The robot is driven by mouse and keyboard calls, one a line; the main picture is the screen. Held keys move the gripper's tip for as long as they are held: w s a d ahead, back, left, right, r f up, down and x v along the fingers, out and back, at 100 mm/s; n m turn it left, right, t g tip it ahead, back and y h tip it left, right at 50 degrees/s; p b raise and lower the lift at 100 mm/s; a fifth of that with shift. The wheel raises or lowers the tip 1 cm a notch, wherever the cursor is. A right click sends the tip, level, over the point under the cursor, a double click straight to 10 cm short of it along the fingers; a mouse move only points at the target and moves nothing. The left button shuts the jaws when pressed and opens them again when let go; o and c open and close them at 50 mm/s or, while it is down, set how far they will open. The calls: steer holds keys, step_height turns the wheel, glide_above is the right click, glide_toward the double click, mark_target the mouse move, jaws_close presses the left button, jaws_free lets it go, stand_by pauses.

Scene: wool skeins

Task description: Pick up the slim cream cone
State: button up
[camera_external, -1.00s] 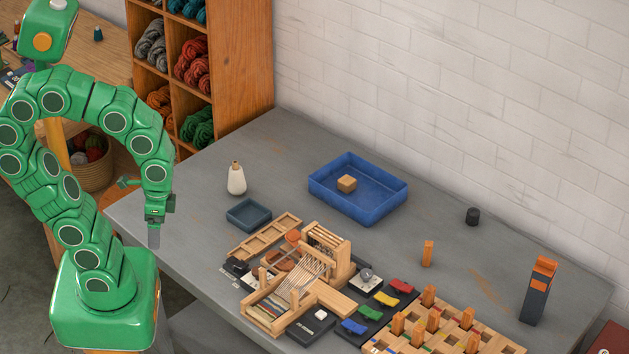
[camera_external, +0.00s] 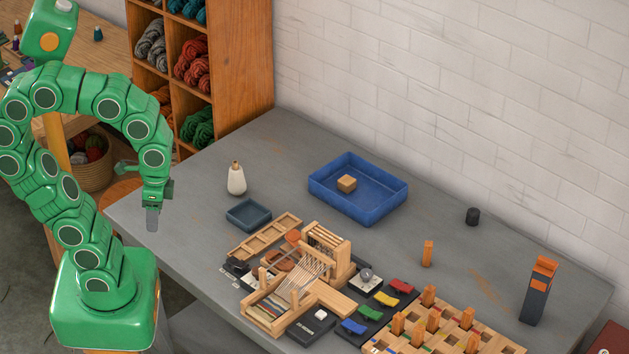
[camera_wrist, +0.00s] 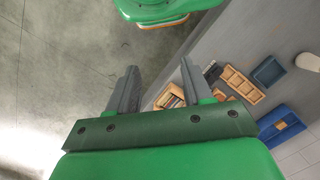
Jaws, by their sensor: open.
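The slim cream cone (camera_external: 236,180) stands upright on the grey table, near its left end, with a brown tip. In the wrist view, a pale shape at the right edge (camera_wrist: 308,62) appears to be the same cone, partly cut off. My gripper (camera_external: 153,218) hangs fingers-down at the table's left edge, left of the cone and well apart from it. In the wrist view my gripper (camera_wrist: 158,85) shows two grey fingers spread with nothing between them.
A small dark blue tray (camera_external: 248,215) sits just in front of the cone. A blue bin (camera_external: 358,190) holding a wooden block (camera_external: 346,183) is to the right. A wooden loom (camera_external: 300,280) is nearer the front. The table behind the cone is clear.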

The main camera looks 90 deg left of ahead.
steer(key=w+a+r+n+t+y, duration=0.2)
steer(key=w+a, duration=0.5)
steer(key=a, duration=0.2)
steer(key=w+a+r+n+t+y, duration=0.2)
steer(key=w+a, duration=0.5)
steer(key=a, duration=0.3)
steer(key=w+a+r+t+y, duration=0.2)
steer(key=w+a+r+t, duration=0.1)
steer(key=a, duration=0.8)
steer(key=w+a+r+m+t+y, duration=0.1)
steer(key=w+a+r+t, duration=0.15)
steer(key=a, duration=0.75)
steer(key=w+a+r+t+y, duration=0.2)
steer(key=w+a+r, duration=0.15)
steer(key=a, duration=0.75)
steer(key=s+f+m+t+h, duration=0.35)
steer(key=s+f+h, duration=0.55)
steer(key=s+f, duration=0.3)
glide_toward(241, 168)
steer(key=w, duration=0.2)
steer(key=shift+n+t, duration=0.25)
steer(key=shift+t, duration=0.15)
steer(key=shift+x, duration=3.85)
